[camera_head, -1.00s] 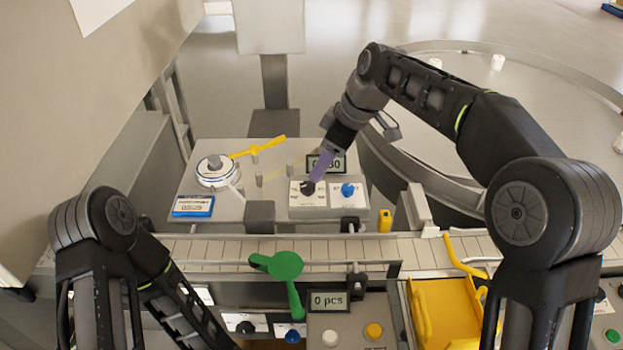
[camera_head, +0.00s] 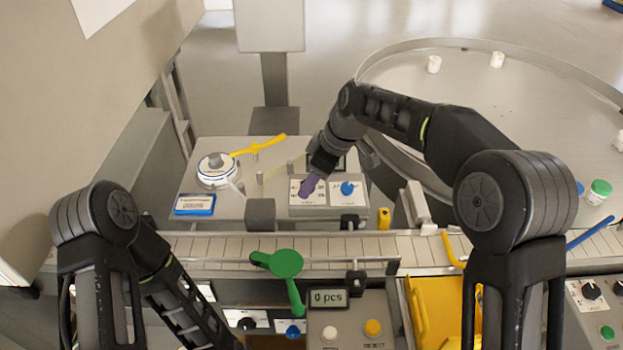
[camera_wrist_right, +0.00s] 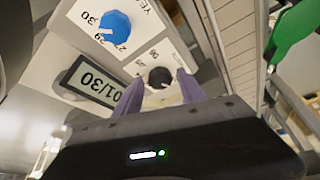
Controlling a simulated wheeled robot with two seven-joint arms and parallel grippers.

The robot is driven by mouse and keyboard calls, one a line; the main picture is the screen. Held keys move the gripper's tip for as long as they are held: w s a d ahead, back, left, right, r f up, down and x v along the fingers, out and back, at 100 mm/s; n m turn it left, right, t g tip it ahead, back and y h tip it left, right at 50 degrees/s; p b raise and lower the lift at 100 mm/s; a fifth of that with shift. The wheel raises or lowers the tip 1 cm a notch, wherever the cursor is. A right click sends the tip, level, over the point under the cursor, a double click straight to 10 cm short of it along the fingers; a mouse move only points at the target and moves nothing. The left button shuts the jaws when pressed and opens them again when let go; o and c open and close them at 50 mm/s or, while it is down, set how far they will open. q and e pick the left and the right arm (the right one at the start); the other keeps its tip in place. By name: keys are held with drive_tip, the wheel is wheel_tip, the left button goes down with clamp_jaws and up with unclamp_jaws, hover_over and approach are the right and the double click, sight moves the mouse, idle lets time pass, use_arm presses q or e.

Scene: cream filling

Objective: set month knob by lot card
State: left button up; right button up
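The control box (camera_head: 328,212) has two white dial panels. The black knob (camera_wrist_right: 159,77) shows on one panel in the right wrist view; my gripper covers it in the head view. The other panel carries a blue knob (camera_head: 347,188), also in the wrist view (camera_wrist_right: 113,27). The display (camera_wrist_right: 90,82) reads 01/30. My right gripper (camera_wrist_right: 160,78) has its purple fingers on either side of the black knob, with small gaps visible; it is open. A blue-edged white card (camera_head: 194,204) lies at the panel's left, its text too small to read. My left gripper is out of view.
A round white device (camera_head: 216,169) and a yellow lever (camera_head: 262,145) are left of the box. A conveyor (camera_head: 230,249) runs in front, with a green paddle (camera_head: 284,263) over it. A small yellow block (camera_head: 384,217) stands right of the box.

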clamp_jaws()
drive_tip(key=shift+m+b, duration=0.3)
idle(0.4)
drive_tip(key=shift+s+m+t+b, duration=0.1)
drive_tip(key=shift+m+t+b, duration=0.2)
drive_tip(key=shift+m, duration=0.2)
drive_tip(key=m+t+h+b, duration=0.1)
drive_tip(key=m, duration=0.2)
drive_tip(key=shift+s+a, duration=0.1)
drive_tip(key=shift+a, duration=0.1)
drive_tip(key=m+h+b, duration=0.1)
drive_tip(key=m, duration=0.2)
drive_tip(key=shift+s+a+m+t, duration=0.1)
drive_tip(key=shift+a+m+t, duration=0.05)
drive_tip(key=shift+m+t, duration=0.25)
drive_tip(key=m+h, duration=0.1)
drive_tip(key=m, duration=0.2)
drive_tip(key=shift+a+m+h+b, duration=0.1)
drive_tip(key=shift+m+h+b, duration=0.2)
drive_tip(key=shift+h+b, duration=0.1)
drive_tip(key=m+h, duration=0.1)
drive_tip(key=m, duration=0.2)
drive_tip(key=m+h, duration=0.1)
drive_tip(key=m, duration=0.1)
drive_tip(key=shift+a+m, duration=0.2)
drive_tip(key=shift+m, duration=0.2)
